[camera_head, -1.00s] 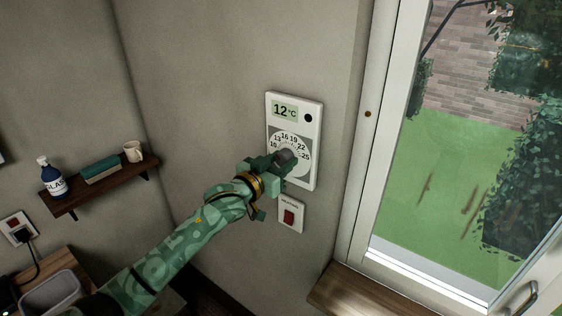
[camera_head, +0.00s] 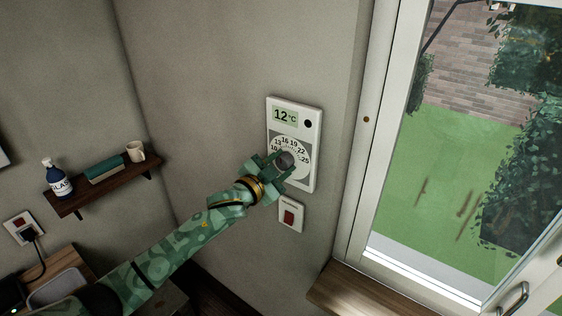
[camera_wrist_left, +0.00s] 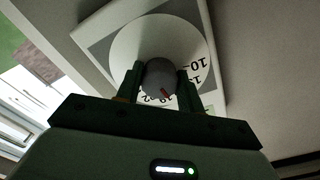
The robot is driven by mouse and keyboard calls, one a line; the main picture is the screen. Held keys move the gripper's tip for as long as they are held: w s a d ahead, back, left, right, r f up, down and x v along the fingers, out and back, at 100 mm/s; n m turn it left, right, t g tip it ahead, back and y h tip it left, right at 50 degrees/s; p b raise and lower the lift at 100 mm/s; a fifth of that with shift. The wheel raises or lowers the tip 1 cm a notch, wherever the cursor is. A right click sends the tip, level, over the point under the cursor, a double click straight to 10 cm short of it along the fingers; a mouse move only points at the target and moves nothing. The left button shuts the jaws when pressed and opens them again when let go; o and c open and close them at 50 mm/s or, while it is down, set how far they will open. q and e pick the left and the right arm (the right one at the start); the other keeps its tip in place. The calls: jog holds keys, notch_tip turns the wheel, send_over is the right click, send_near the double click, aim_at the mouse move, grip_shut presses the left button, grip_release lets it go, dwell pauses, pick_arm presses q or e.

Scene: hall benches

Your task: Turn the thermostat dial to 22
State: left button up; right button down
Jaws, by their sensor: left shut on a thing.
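The white thermostat (camera_head: 310,122) hangs on the wall, and its display (camera_head: 285,115) reads 12 °C. Its round white scale carries 10, 13, 16, 19, 22 and 25. My left gripper (camera_head: 280,163) is shut on the grey dial knob (camera_head: 287,159). In the left wrist view the fingers (camera_wrist_left: 160,84) stand on either side of the knob (camera_wrist_left: 158,76). A red mark on the knob points toward the numbers between the fingers; the exact number is partly hidden by the gripper. My right gripper is not in view.
A switch plate with a red rocker (camera_head: 290,214) sits just below the thermostat. The window frame (camera_head: 378,130) rises to the right. A wooden shelf (camera_head: 110,184) with a bottle (camera_head: 58,180), a book and a mug (camera_head: 136,151) is at the left.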

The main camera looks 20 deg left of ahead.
pick_arm(q)
jog(key=m, duration=0.4)
jog(key=shift+m+p, duration=0.3)
jog(key=shift+p, duration=0.1)
jog(key=m, duration=0.5)
jog(key=shift+p, duration=0.3)
jog(key=shift+m, duration=0.4)
jog(key=o, duration=1)
jog(key=shift+b+v, duration=1.45)
jog(key=shift+v, duration=6.7)
jog(key=shift+r, duration=0.1)
